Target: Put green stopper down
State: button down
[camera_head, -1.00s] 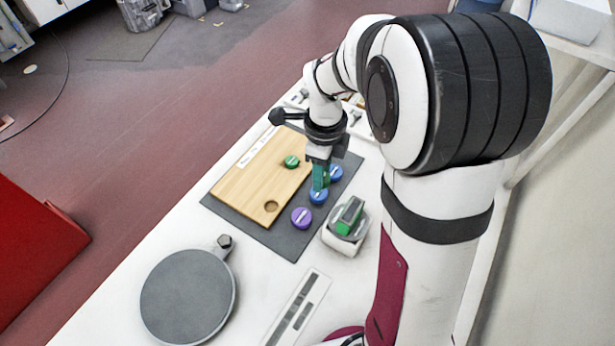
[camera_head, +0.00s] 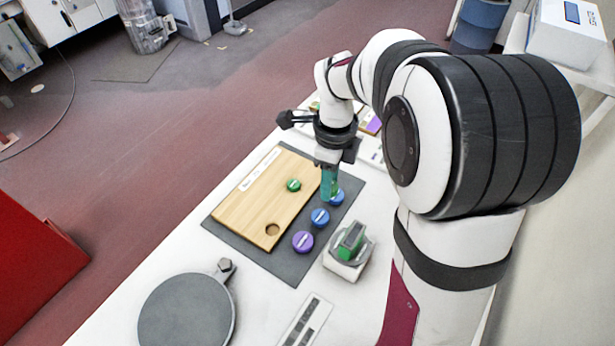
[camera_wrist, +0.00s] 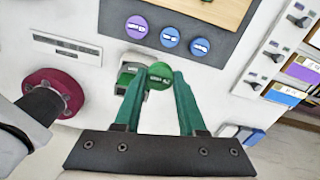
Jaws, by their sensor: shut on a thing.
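My gripper (camera_head: 329,195) is shut on a green stopper (camera_wrist: 160,75), which shows between the teal fingertips in the wrist view. In the head view the fingers hide this stopper; they hang above the mat near the farthest blue stopper (camera_head: 337,197). Another green stopper (camera_head: 293,185) sits on the wooden board (camera_head: 250,205). A second blue stopper (camera_head: 320,217) and a purple stopper (camera_head: 303,241) stand in a row on the dark mat (camera_head: 270,262), right of the board.
A white block with a green top (camera_head: 348,254) stands right of the mat. A grey round plate (camera_head: 187,315) and a flat slotted strip (camera_head: 306,320) lie nearer. White table is bare between them.

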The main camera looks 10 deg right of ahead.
jog(key=w+d+f, duration=0.2)
jog(key=w+d, duration=0.1)
jog(key=d, duration=0.6)
jog(key=w+d+f, duration=0.2)
jog(key=d+f, duration=0.1)
jog(key=d, duration=0.5)
jog(key=w+a+f, duration=0.4)
jog(key=w+a, duration=0.1)
jog(key=w+a+f, duration=0.2)
jog(key=w+f, duration=0.1)
jog(key=shift+a, duration=0.15)
jog(key=shift+w+a+f, duration=0.1)
jog(key=shift+f, duration=1.85)
jog(key=shift+c, duration=2.4)
grip_release()
jog(key=shift+f, duration=0.1)
